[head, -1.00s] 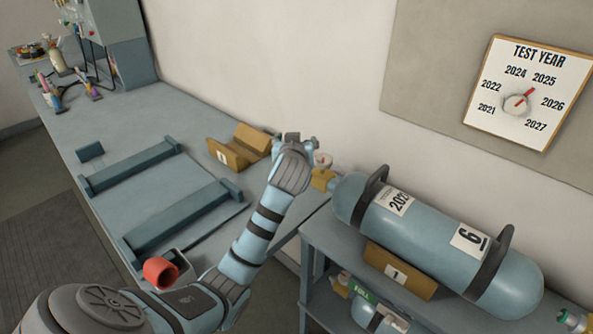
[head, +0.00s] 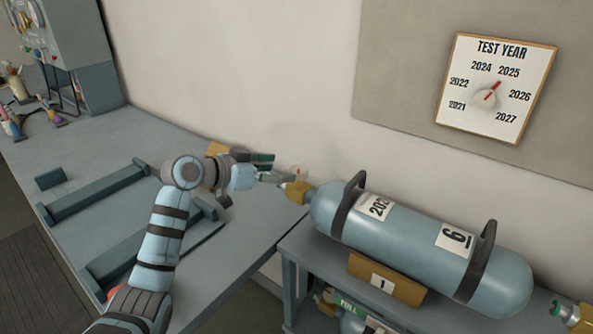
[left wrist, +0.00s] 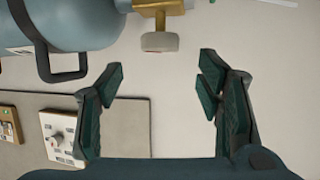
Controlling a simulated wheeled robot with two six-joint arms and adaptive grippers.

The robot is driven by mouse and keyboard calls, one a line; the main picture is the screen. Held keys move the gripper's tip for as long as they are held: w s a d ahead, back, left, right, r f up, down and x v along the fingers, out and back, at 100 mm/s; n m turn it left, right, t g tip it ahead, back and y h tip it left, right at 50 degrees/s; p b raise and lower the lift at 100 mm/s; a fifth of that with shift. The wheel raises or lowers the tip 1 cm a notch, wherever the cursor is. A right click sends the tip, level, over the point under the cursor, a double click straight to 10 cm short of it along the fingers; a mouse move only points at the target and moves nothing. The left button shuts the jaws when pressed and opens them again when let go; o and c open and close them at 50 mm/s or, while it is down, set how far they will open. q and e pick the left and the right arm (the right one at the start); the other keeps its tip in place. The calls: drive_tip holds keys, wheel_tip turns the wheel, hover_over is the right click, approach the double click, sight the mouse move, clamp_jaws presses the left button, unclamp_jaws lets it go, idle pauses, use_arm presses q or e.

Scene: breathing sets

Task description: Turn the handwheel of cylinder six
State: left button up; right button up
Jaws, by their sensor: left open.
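Cylinder six (head: 420,235) is a pale blue tank with a "6" label, lying on its side on a rack beside the bench. Its brass valve (head: 297,192) points left, and its cream handwheel (head: 301,171) sits above the valve, partly hidden in the head view. The handwheel (left wrist: 160,42) shows clearly in the left wrist view, below the brass valve (left wrist: 160,10). My left gripper (head: 270,169) points right, close to the handwheel. Its open, empty fingers (left wrist: 161,75) lie either side of the handwheel's line, with the wheel just beyond the tips. My right gripper is not in view.
A wooden block marked 1 (head: 386,280) stands in front of the cylinder. Another tank with a "FULL" tag (head: 349,304) lies below. A test-year dial board (head: 496,88) hangs on the wall. The bench (head: 100,150) holds dark rails (head: 98,192); its middle is otherwise clear.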

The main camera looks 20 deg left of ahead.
sight(298, 169)
use_arm(q)
drive_tip(key=x, duration=0.8)
drive_tip(key=shift+b, duration=0.4)
